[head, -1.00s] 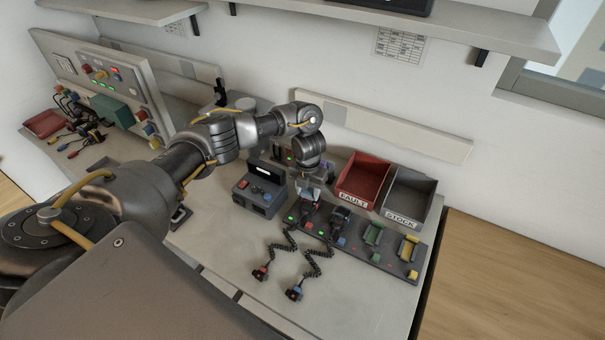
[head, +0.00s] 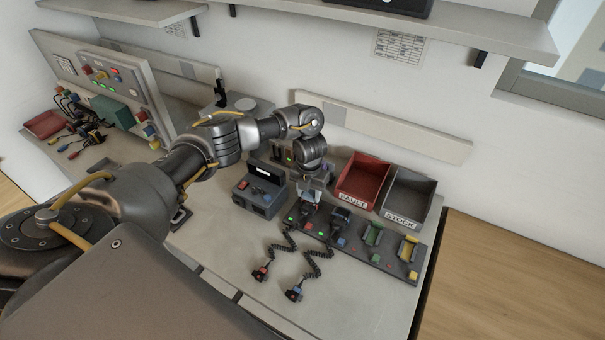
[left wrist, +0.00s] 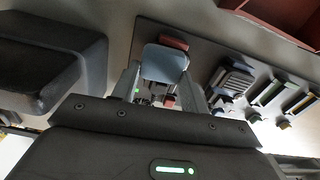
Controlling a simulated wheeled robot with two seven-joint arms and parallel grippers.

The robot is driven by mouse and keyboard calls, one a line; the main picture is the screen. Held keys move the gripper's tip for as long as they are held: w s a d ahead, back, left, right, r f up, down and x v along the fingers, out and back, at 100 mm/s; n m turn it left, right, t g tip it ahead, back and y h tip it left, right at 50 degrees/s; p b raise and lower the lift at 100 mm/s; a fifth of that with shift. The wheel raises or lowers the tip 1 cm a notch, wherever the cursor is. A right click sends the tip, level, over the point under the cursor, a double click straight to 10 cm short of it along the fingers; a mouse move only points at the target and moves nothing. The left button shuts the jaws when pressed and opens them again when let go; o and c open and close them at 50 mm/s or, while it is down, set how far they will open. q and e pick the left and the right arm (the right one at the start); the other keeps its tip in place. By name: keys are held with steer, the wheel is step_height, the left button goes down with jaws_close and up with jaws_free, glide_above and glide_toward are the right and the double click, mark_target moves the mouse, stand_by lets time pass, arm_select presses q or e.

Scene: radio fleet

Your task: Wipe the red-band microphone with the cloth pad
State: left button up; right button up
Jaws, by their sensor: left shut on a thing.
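My left gripper (head: 311,190) is above the left end of the dark charging rack, pointing down. In the left wrist view, its fingers (left wrist: 168,90) are shut on a pale blue-grey pad, which looks like the cloth pad (left wrist: 163,65). The pad hides part of a reddish piece (left wrist: 173,42) behind it. The microphone with red on it (head: 260,273) lies on the bench in front of the rack, at the end of a coiled cord. It is well apart from the gripper. My right gripper is not in view.
A blue-marked microphone (head: 294,293) lies beside the red one on its own coiled cord. A dark device (head: 259,192) stands left of the gripper.

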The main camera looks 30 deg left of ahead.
mark_target(303, 193)
arm_select(q)
steer(key=shift+a+f, duration=0.1)
steer(key=shift+a, duration=0.8)
step_height(303, 193, up, 3)
steer(key=shift+a+f+p, duration=0.15)
steer(key=shift+f+p, duration=0.05)
steer(key=shift+p, duration=0.55)
step_height(303, 193, up, 6)
steer(key=p, duration=0.5)
steer(key=shift+s+f, duration=0.1)
